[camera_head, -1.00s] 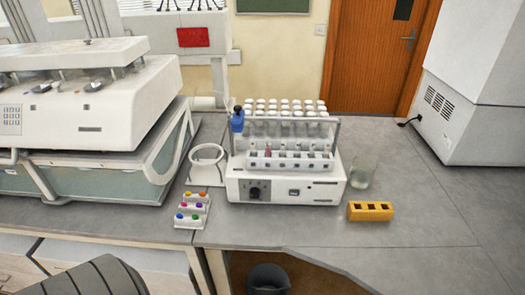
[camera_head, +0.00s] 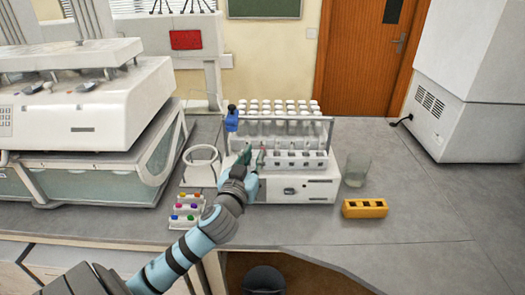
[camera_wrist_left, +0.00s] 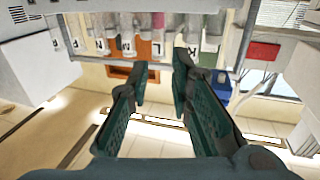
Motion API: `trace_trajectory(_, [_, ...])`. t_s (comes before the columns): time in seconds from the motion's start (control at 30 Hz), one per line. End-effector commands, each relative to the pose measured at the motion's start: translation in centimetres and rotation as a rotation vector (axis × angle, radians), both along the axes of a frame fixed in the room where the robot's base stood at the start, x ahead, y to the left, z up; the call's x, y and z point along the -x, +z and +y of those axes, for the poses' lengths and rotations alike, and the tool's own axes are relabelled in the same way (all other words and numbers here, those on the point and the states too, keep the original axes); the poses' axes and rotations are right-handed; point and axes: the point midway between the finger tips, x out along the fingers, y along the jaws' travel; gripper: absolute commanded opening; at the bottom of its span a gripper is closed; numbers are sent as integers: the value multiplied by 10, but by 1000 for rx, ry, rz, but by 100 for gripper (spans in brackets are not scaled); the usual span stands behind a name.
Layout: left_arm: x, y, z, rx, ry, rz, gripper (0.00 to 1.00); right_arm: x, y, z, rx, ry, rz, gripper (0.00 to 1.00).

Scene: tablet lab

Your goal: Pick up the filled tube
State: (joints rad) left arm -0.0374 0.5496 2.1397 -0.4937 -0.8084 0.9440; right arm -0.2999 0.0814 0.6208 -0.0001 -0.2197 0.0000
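The white tube machine (camera_head: 300,190) stands on the bench with several capped tubes in its rack. A tube with pinkish contents shows at the rack in the left wrist view (camera_wrist_left: 157,20). In the head view my gripper largely covers that spot. My left gripper (camera_head: 252,160) is at the front left of the rack, fingers apart and pointing at it. In the left wrist view the open fingers (camera_wrist_left: 159,68) have nothing between them, and the pinkish tube lies beyond their tips, roughly in line with the gap. My right gripper is not in view.
A blue-topped item (camera_head: 231,120) is at the rack's left end. A yellow block with square holes (camera_head: 365,208) and a glass beaker (camera_head: 356,170) stand to the right. A white ring stand (camera_head: 201,160) and a small rack with coloured caps (camera_head: 187,210) are left. The right bench is clear.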

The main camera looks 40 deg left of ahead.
Motion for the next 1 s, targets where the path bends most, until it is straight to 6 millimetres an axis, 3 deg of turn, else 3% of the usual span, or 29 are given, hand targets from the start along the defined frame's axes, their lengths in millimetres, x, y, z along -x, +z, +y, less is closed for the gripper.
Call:
trace_trajectory(0.1, [-22,1,9,1,1,1,20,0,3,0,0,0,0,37])
trace_trajectory(0.5, [-77,-1,29,2,0,4,20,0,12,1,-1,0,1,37])
trace_trajectory(0.67, [-78,-2,29,1,-1,4,20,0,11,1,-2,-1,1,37])
trace_trajectory(0.8, [-77,-2,29,1,-1,4,2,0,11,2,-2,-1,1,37])
trace_trajectory(1.0, [-77,-2,29,1,-1,4,0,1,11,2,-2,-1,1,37])
